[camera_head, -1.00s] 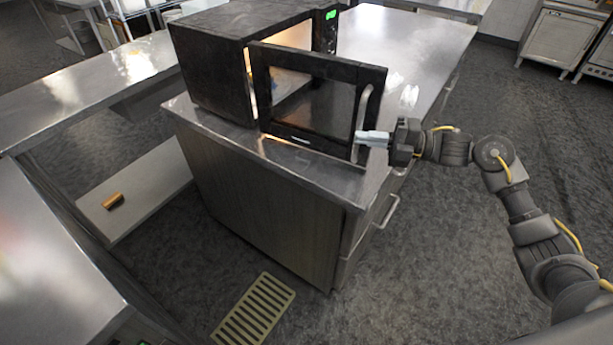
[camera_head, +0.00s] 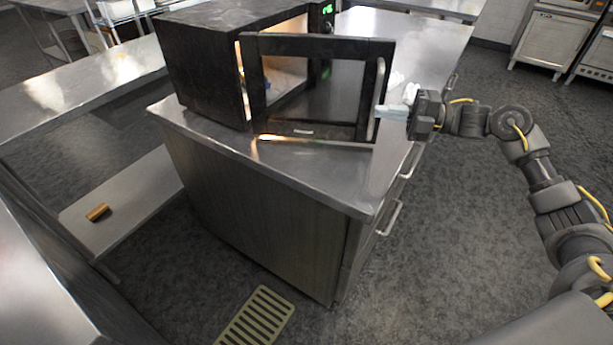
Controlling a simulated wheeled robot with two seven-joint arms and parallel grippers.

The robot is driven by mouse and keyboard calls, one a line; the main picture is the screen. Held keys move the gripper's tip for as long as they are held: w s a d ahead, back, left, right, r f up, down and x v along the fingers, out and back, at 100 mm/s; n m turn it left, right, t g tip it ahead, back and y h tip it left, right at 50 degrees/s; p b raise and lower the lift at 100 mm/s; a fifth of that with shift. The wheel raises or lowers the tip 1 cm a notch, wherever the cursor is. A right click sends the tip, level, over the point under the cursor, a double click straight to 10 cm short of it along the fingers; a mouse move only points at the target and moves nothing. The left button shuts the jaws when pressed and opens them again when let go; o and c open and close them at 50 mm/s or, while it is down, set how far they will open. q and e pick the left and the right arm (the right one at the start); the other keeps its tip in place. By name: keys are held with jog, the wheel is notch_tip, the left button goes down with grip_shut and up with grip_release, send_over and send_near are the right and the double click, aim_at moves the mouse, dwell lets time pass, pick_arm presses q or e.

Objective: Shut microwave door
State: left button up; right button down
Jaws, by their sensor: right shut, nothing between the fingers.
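The black microwave (camera_head: 196,66) stands on the metal counter (camera_head: 290,165) at the upper middle. Its door (camera_head: 310,131) is open, swung out toward me, with a dark window and a light vertical handle (camera_head: 379,90) at its right edge. The lit inside shows between the door and the body. My right gripper (camera_head: 380,111) comes in from the right with its fingers together and empty. The fingertips are at the door's right edge, by the lower part of the handle; I cannot tell if they touch. My left gripper is out of view.
A drawer unit with bar handles (camera_head: 390,217) forms the counter's right side. A low shelf (camera_head: 130,205) with a small brown object (camera_head: 97,212) is at the left. A floor grate (camera_head: 254,318) lies in front. The floor at the right is clear.

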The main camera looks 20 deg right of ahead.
jog(key=s+a+r+p, duration=0.7)
jog(key=s+r+p, duration=0.2)
jog(key=s+r, duration=0.35)
jog(key=m+t+h, duration=0.9)
jog(key=h, duration=0.1)
send_near(370, 98)
jog(key=p+x, duration=0.3)
jog(key=x, duration=0.2)
jog(key=shift+w+r, duration=0.1)
jog(key=shift+w, duration=0.25)
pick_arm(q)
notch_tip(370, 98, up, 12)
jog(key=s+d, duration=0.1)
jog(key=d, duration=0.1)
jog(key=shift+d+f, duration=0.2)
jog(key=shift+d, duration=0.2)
